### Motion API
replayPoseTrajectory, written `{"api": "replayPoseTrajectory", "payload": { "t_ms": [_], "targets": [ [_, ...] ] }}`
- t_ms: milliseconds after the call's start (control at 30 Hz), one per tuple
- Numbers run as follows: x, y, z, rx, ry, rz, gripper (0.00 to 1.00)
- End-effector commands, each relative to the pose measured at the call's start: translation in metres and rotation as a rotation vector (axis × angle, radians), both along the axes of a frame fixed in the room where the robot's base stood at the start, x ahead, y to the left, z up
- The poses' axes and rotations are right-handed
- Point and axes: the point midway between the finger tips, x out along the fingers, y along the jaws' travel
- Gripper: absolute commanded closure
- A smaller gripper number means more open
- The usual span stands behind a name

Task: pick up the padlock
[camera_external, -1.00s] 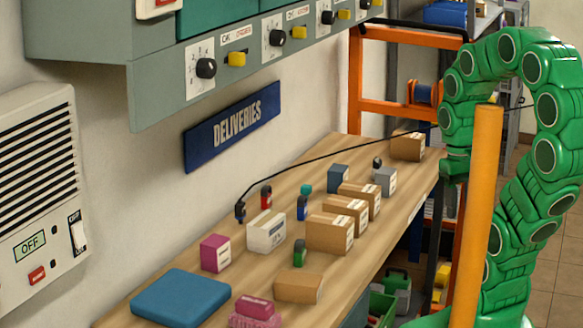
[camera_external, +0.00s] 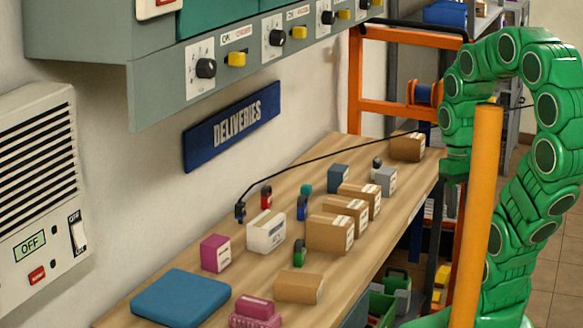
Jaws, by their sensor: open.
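Several small upright coloured pieces stand on the wooden bench (camera_external: 262,278): a red one (camera_external: 266,197), a blue one (camera_external: 302,208) and a green one (camera_external: 299,255), each with dark parts. They look like padlocks or similar small items, but they are too small to tell which is the padlock. My gripper (camera_external: 455,170) is at the down-turned end of my green arm, by the bench's right edge. It is open and apart from these pieces. Its fingers are hard to make out.
Cardboard boxes (camera_external: 330,234) stand in a row near the small pieces. A black cable (camera_external: 330,155) crosses above the bench. An orange post (camera_external: 476,220) stands before my arm.

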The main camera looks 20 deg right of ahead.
Motion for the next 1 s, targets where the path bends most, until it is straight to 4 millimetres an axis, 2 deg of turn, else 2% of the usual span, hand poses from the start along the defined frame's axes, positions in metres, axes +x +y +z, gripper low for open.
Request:
{"api": "replayPoseTrajectory", "payload": {
  "t_ms": [467, 567, 833, 1000],
  "targets": [
    [0.000, 0.000, 0.000, 0.000, 0.000, 0.000, 0.57],
    [0.000, 0.000, 0.000, 0.000, 0.000, 0.000, 0.47],
    [0.000, 0.000, 0.000, 0.000, 0.000, -0.001, 0.47],
    [0.015, 0.005, -0.001, -0.006, -0.002, -0.025, 0.47]
  ]
}}
